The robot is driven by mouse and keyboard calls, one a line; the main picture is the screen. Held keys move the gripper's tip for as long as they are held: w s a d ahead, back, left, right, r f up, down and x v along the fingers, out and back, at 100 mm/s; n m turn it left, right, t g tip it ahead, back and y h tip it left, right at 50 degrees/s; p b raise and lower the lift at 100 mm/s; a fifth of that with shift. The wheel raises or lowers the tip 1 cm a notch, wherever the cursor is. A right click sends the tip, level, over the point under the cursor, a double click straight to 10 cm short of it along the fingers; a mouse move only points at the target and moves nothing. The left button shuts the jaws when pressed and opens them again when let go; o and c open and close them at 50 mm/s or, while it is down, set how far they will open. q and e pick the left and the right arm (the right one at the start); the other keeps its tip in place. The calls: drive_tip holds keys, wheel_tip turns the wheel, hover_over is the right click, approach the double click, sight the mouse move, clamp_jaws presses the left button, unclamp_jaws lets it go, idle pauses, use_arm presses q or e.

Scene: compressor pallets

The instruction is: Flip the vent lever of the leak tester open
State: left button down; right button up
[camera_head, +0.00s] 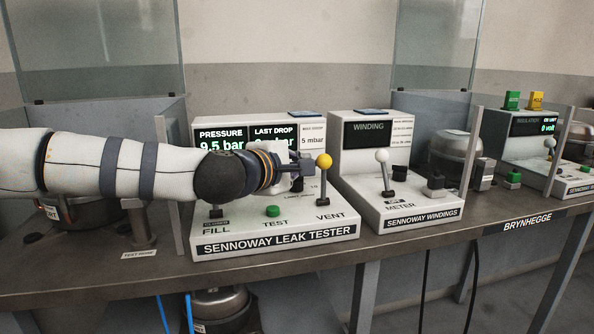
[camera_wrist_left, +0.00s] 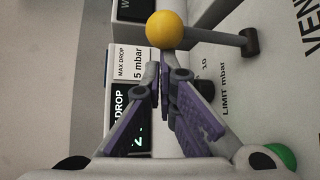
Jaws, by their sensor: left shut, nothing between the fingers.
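The leak tester (camera_head: 275,235) is a white console on the bench. Its vent lever has a yellow ball (camera_head: 323,160) on a thin rod that stands roughly upright over the VENT label. My left gripper (camera_head: 306,168) is shut and empty, just left of the ball. In the left wrist view my gripper's fingers (camera_wrist_left: 158,76) are together, close to the yellow ball (camera_wrist_left: 166,29), with the lever's rod running right to its dark base (camera_wrist_left: 250,42). I cannot tell whether the fingers touch the lever. My right gripper is not in view.
A green TEST button (camera_head: 272,211) sits on the tester's front panel. My arm hides most of the FILL lever and part of the displays; pressure reads 9.5 bar. A windings tester (camera_head: 410,212) with a white-balled lever (camera_head: 382,156) stands to the right. Clear panels (camera_head: 436,45) stand behind.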

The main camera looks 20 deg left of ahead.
use_arm(q)
drive_tip(key=shift+s+d+r+p, duration=0.35)
drive_tip(key=shift+s+d+p, duration=0.2)
drive_tip(key=shift+s+d, duration=0.15)
drive_tip(key=shift+s+d+f+p, duration=0.25)
drive_tip(key=shift+s+d+p, duration=0.15)
drive_tip(key=shift+s, duration=0.35)
drive_tip(key=shift+s+d+f, duration=0.2)
drive_tip(key=shift+s+f, duration=0.05)
drive_tip(key=shift+s, duration=0.05)
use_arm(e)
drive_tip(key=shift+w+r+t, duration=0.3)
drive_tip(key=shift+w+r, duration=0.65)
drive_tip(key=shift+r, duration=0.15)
use_arm(q)
drive_tip(key=shift+d, duration=0.1)
drive_tip(key=shift+s+f, duration=0.1)
drive_tip(key=shift+f, duration=0.05)
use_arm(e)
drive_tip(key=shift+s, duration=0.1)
